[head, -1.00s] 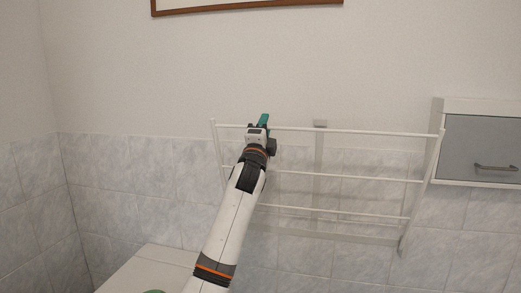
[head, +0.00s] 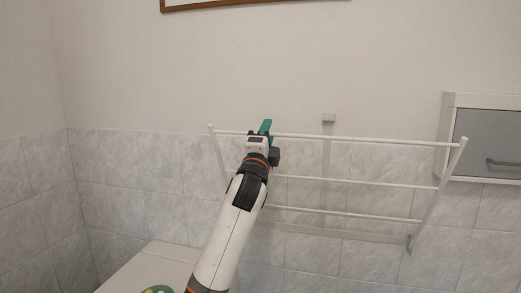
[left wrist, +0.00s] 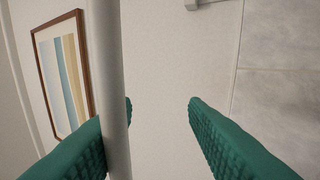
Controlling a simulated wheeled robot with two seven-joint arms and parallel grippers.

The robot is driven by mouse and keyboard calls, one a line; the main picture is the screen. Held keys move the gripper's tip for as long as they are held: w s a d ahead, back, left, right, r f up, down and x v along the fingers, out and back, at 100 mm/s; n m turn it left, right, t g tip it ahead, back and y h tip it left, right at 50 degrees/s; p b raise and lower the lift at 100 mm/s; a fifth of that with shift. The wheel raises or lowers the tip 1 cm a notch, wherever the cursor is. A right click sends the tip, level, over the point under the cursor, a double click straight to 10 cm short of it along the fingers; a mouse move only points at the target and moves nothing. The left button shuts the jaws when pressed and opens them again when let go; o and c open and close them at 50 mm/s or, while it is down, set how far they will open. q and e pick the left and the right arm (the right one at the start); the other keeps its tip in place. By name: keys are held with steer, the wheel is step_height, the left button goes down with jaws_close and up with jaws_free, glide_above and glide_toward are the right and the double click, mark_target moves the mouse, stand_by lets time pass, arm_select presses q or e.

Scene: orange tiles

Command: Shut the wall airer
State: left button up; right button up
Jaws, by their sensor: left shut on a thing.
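The wall airer (head: 360,181) is a white frame of several bars on the tiled wall. Its top bar (head: 380,140) stands out from the wall and its lower right end meets the wall at a bracket (head: 408,243). My left gripper (head: 266,127) is at the top bar, left of its middle. In the left wrist view the bar (left wrist: 110,85) runs between the green fingers, against the left one; the right finger appears apart from it. My right gripper is not in view.
A small wall catch (head: 328,118) sits above the top bar. A grey-fronted cabinet (head: 488,135) hangs at the right, close to the airer's right end. A white surface (head: 150,266) lies low at the left. A framed picture (left wrist: 63,75) hangs above.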

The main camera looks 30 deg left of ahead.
arm_select(q)
steer(key=r+v, duration=0.1)
steer(key=v, duration=1.1)
steer(key=shift+s+r, duration=0.35)
steer(key=shift+s, duration=0.05)
stand_by(0.4)
steer(key=shift+d, duration=0.1)
stand_by(0.3)
steer(key=shift+o, duration=0.4)
steer(key=shift+r, duration=0.1)
